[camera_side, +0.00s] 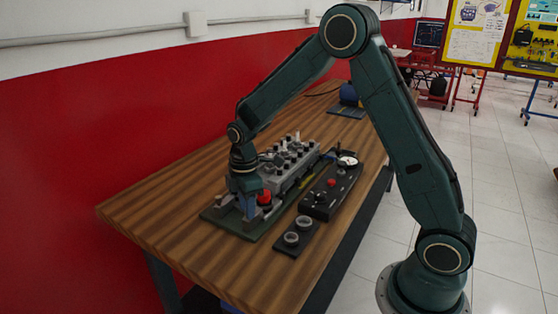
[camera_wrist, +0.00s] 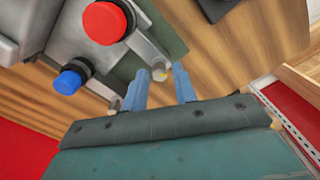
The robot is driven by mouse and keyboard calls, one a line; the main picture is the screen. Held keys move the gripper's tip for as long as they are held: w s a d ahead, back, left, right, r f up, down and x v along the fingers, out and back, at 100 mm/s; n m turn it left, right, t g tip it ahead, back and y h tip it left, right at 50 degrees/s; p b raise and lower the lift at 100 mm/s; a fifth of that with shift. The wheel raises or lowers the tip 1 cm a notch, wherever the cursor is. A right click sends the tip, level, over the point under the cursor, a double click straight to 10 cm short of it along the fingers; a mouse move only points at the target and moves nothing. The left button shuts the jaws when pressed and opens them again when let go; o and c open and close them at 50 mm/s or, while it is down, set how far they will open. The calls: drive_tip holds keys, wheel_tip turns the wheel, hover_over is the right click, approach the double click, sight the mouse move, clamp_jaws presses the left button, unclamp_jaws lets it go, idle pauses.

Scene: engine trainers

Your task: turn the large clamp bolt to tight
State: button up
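A grey bolt head with a yellow mark (camera_wrist: 158,74) shows in the wrist view at the end of a grey clamp bar (camera_wrist: 146,48). A smaller-looking grey bolt (camera_wrist: 115,103) is left of it. I take the yellow-marked one as the large clamp bolt, but cannot be sure. My gripper (camera_wrist: 161,80) has two blue fingers spread apart, with the marked bolt between the tips in the picture and a gap on each side. In the side view my gripper (camera_side: 247,212) points down at the near end of the engine trainer (camera_side: 288,166) and hides the bolts there.
A red cap (camera_wrist: 106,20) and a blue cap (camera_wrist: 69,80) stand close to the fingers. A dark control box (camera_side: 332,187) and a plate with two rings (camera_side: 297,238) lie to the right. The table's (camera_side: 150,215) left part is clear. A red wall (camera_side: 90,120) runs behind.

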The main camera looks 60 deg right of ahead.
clamp_jaws()
